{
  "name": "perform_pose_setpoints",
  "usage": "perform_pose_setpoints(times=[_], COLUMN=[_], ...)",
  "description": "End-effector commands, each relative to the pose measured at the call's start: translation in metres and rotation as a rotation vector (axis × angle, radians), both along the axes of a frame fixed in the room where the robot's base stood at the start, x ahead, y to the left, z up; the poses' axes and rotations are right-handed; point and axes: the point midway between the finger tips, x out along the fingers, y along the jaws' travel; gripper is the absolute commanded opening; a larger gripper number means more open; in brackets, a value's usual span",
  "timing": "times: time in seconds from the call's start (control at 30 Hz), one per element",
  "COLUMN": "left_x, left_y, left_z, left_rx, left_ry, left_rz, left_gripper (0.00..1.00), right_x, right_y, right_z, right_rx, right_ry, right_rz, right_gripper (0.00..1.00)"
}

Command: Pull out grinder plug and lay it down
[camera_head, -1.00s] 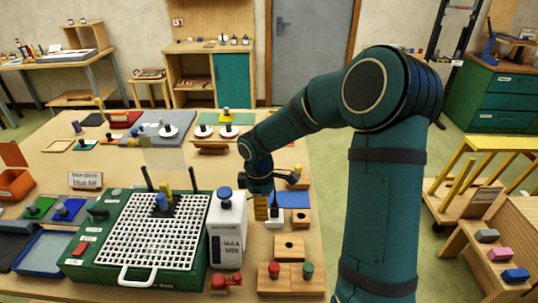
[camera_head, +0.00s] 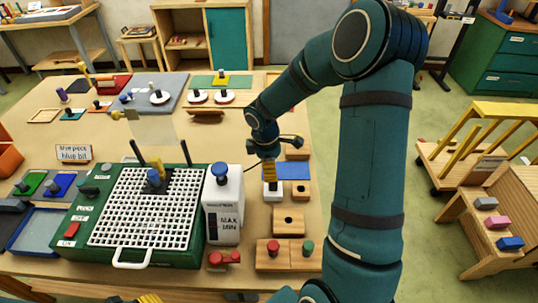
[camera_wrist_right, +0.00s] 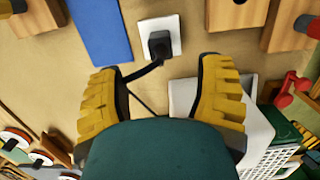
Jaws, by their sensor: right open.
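The black grinder plug (camera_wrist_right: 158,43) sits in a white socket block (camera_wrist_right: 172,24) in the right wrist view. Its dark cord runs back between my fingers. In the head view the socket block (camera_head: 273,196) stands right of the white water tank, with the plug (camera_head: 271,184) mostly hidden by my fingers. My right gripper (camera_wrist_right: 160,72) is open and empty, with its yellow fingers either side of the plug's line and the plug beyond the tips. It also shows in the head view (camera_head: 269,172). Yellow parts of my left gripper (camera_head: 150,299) barely show at the bottom edge.
The green grinder (camera_head: 190,252) with its white grid is at left, beside the white tank (camera_head: 224,208). A blue mat (camera_head: 294,170) lies behind the socket. Wooden blocks (camera_head: 288,221) and a board with red and green knobs (camera_head: 289,256) stand in front.

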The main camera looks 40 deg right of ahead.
Motion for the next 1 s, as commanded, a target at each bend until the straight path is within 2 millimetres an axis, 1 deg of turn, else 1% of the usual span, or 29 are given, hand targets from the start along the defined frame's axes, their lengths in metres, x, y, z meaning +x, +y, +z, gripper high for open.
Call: perform_pose_setpoints(times=[0.03, 0.1, 0.2, 0.33, 0.53, 0.8, 0.83, 0.87, 0.9, 0.97, 1.0], left_x=[0.0, 0.0, 0.0, 0.0, 0.0, 0.0, 0.0, 0.0, 0.0, 0.0, 0.0], left_y=[0.0, 0.0, 0.0, 0.0, 0.0, 0.0, 0.0, 0.0, 0.0, 0.0, 0.0], left_z=[-0.001, -0.002, -0.004, -0.005, -0.006, -0.006, -0.006, -0.006, -0.006, -0.006, -0.006], left_rx=[0.0, 0.001, 0.001, 0.001, 0.001, 0.001, 0.001, 0.001, 0.001, 0.001, 0.001], left_ry=[0.0, 0.0, 0.0, 0.0, 0.0, 0.0, 0.0, 0.0, 0.0, 0.0, 0.0], left_rz=[0.0, 0.0, 0.0, 0.0, 0.0, 0.0, 0.0, 0.0, 0.0, 0.0, 0.0], left_gripper=[0.47, 0.47, 0.47, 0.47, 0.47, 0.47, 0.47, 0.47, 0.47, 0.47, 0.47], right_x=[-0.002, -0.002, -0.004, -0.005, -0.005, -0.005, -0.005, -0.005, -0.005, -0.005, -0.005], right_y=[-0.001, -0.001, -0.003, -0.004, -0.006, -0.006, -0.006, -0.006, -0.006, -0.006, -0.006], right_z=[-0.01, -0.023, -0.038, -0.053, -0.063, -0.063, -0.063, -0.063, -0.063, -0.063, -0.063], right_rx=[0.001, 0.001, 0.002, 0.001, 0.0, 0.0, 0.0, 0.0, 0.0, 0.0, 0.0], right_ry=[0.004, 0.004, 0.004, 0.003, 0.0, 0.0, 0.0, 0.0, 0.0, 0.0, 0.0], right_rz=[0.001, 0.001, 0.001, 0.001, 0.0, 0.0, 0.0, 0.0, 0.0, 0.0, 0.0], right_gripper=[0.67, 0.67, 0.67, 0.67, 0.67, 0.67, 0.65, 0.54, 0.4, 0.19, 0.05])
